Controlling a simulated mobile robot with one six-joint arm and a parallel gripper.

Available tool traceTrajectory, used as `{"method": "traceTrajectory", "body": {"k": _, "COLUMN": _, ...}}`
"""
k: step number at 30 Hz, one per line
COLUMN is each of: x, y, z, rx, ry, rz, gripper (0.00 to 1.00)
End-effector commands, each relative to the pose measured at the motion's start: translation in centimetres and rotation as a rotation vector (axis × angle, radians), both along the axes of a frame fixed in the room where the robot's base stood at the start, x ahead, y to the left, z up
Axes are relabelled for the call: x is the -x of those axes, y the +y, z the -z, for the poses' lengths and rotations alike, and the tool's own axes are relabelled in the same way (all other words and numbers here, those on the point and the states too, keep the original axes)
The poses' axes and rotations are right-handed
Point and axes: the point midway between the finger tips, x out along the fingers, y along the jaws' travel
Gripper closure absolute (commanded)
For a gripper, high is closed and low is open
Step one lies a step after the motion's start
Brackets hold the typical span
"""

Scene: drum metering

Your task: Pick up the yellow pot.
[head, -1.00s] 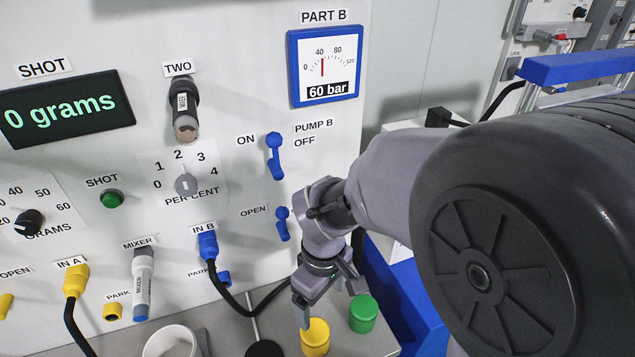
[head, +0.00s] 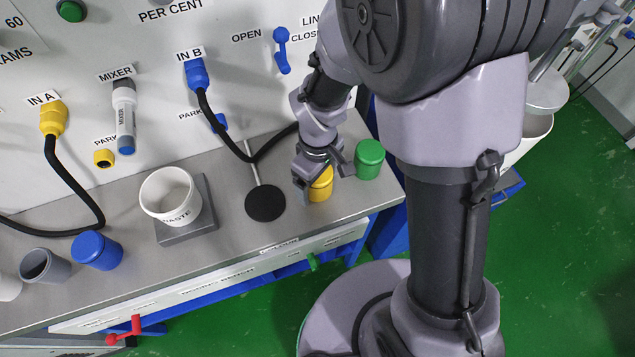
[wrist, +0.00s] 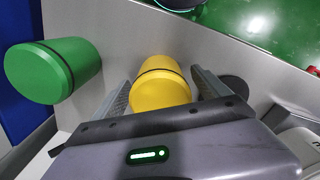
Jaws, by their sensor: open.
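The yellow pot (head: 321,184) stands upright on the grey bench top, partly hidden by my gripper in the head view. In the wrist view the yellow pot (wrist: 160,84) lies between the two open fingers of my gripper (wrist: 165,92), with a dark band below its lid. A gap shows between the pot and at least the right finger; whether the left one touches cannot be told. My gripper (head: 318,182) reaches down at the pot from behind and above in the head view.
A green pot (head: 369,158) stands close to the right of the yellow pot; it also shows in the wrist view (wrist: 52,72). A black round disc (head: 265,203) is to the left. A white waste cup (head: 168,195), blue pot (head: 97,250) and grey cup (head: 44,265) stand further left.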

Motion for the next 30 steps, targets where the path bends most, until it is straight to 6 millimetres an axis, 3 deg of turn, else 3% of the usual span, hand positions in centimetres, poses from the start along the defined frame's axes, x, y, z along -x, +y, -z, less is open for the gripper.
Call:
{"method": "traceTrajectory", "body": {"k": 4, "x": 0.0, "y": 0.0, "z": -0.3, "rx": 0.0, "ry": -0.001, "rz": 0.0, "gripper": 0.18}}
{"method": "traceTrajectory", "body": {"k": 15, "x": 0.0, "y": 0.0, "z": -0.3, "rx": 0.0, "ry": -0.001, "rz": 0.0, "gripper": 0.91}}
{"method": "traceTrajectory", "body": {"k": 23, "x": 0.0, "y": 0.0, "z": -0.5, "rx": -0.001, "ry": -0.002, "rz": 0.0, "gripper": 0.91}}
{"method": "traceTrajectory", "body": {"k": 30, "x": -0.1, "y": 0.0, "z": -3.6, "rx": -0.001, "ry": -0.002, "rz": -0.001, "gripper": 0.91}}
